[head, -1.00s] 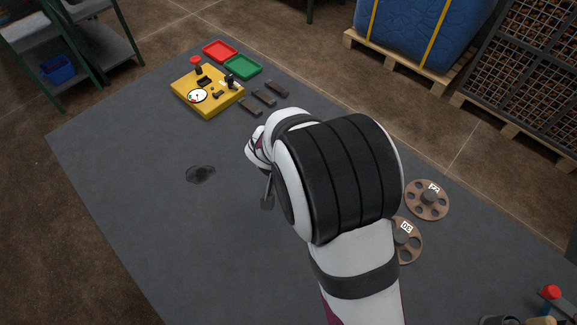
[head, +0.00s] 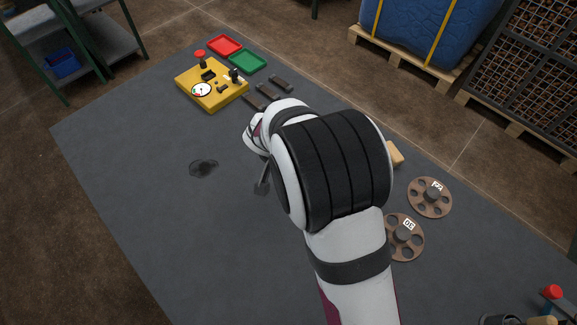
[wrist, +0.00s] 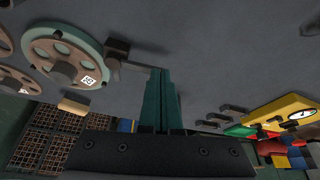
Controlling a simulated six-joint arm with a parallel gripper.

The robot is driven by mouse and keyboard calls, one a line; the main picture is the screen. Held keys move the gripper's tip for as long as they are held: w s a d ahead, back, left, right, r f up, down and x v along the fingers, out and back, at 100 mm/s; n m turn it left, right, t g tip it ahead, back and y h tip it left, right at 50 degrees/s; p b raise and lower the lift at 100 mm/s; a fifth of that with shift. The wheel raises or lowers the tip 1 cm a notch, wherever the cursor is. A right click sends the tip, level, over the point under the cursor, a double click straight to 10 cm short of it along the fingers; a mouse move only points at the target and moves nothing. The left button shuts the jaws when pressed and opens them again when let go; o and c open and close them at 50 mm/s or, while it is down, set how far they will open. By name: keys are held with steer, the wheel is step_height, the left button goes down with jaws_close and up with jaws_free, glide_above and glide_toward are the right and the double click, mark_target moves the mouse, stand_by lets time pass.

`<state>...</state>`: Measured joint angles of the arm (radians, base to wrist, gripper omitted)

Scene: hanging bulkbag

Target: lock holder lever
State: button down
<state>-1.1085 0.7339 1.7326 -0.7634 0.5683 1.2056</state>
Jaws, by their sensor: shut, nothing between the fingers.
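The holder shows in the wrist view as a green round base (wrist: 103,62) under a grey-brown disc (wrist: 45,47) with holes and a white label. A dark block (wrist: 117,47) with a thin rod stands beside the disc and looks like the holder lever; the rod runs towards my fingertips. My arm hides the gripper and holder in the head view.
Two loose discs (head: 430,197) (head: 404,237) lie right of my arm. A yellow box (head: 211,84), red tray (head: 224,45), green tray (head: 248,61) and several dark bars (head: 268,91) are at the far end. The table's left part is clear except for a dark patch (head: 204,168).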

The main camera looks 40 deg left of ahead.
steer(key=w+m, duration=0.1)
steer(key=m+h, duration=0.1)
steer(key=m, duration=0.1)
steer(key=shift+w+a, duration=0.4)
steer(key=w+m, duration=0.1)
steer(key=w+m+h, duration=0.1)
steer(key=m, duration=0.1)
steer(key=shift+w+a+m, duration=0.1)
steer(key=shift+a+m, duration=0.05)
steer(key=shift+m, duration=0.15)
steer(key=w+m, duration=0.1)
steer(key=m+h, duration=0.1)
steer(key=m, duration=0.1)
steer(key=w+m+h, duration=0.1)
steer(key=shift+w+d+m+g, duration=0.3)
steer(key=shift+w+g, duration=0.05)
steer(key=shift+g, duration=0.05)
steer(key=shift+w+d, duration=0.15)
steer(key=shift+w, duration=0.2)
steer(key=shift+w+d, duration=0.1)
steer(key=shift+w, duration=0.05)
steer(key=s+a, duration=0.3)
steer(key=shift+a+r, duration=0.15)
steer(key=shift+r, duration=0.2)
steer(key=v, duration=0.9)
